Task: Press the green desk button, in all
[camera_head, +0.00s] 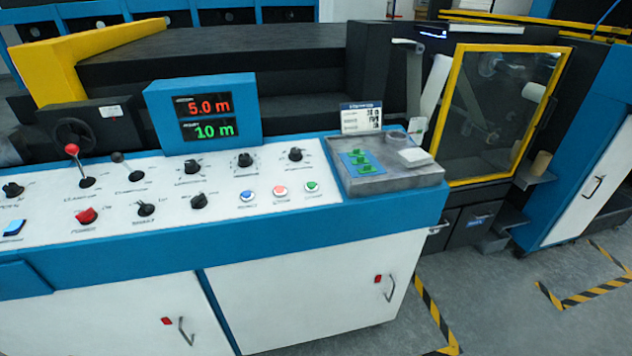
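The green desk button (312,186) is a small round button at the right end of a row on the white sloped panel of the desk. A red button (280,190) and a blue button (247,196) sit to its left. Nothing covers the green button. I cannot tell from this view whether it is pressed in. Neither of my grippers is in view.
A grey tray (425,178) with small green pieces (362,162) on a blue plate stands right of the buttons. A display (205,113) shows red 5.0 m above a green figure. Knobs (199,201) and a red-topped lever (72,150) stand on the panel.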

